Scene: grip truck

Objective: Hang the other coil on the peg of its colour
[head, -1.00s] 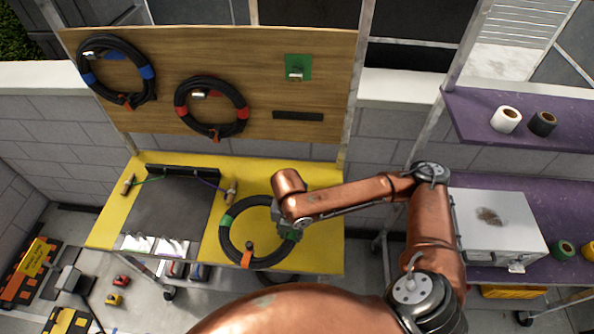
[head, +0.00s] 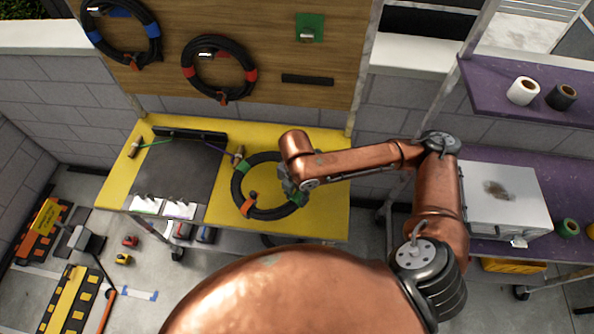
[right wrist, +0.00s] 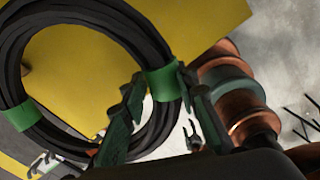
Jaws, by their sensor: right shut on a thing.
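A black coil with green bands and an orange tie (head: 240,193) lies over the yellow bench top, near its front right edge. My right gripper (head: 291,185) is at the coil's right side. In the right wrist view the gripper's fingers (right wrist: 155,95) are shut on the coil (right wrist: 75,18) at a green band. A green plate with a peg (head: 309,28) is bare on the wooden board. A blue-banded coil (head: 119,25) and a red-banded coil (head: 218,68) hang on the board to its left. My left gripper is not in view.
The yellow bench (head: 315,220) carries a dark mat (head: 183,172) at left. A black bar (head: 307,80) is fixed to the board below the green plate. Purple shelves (head: 490,92) with tape rolls and a metal case (head: 505,195) stand at right.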

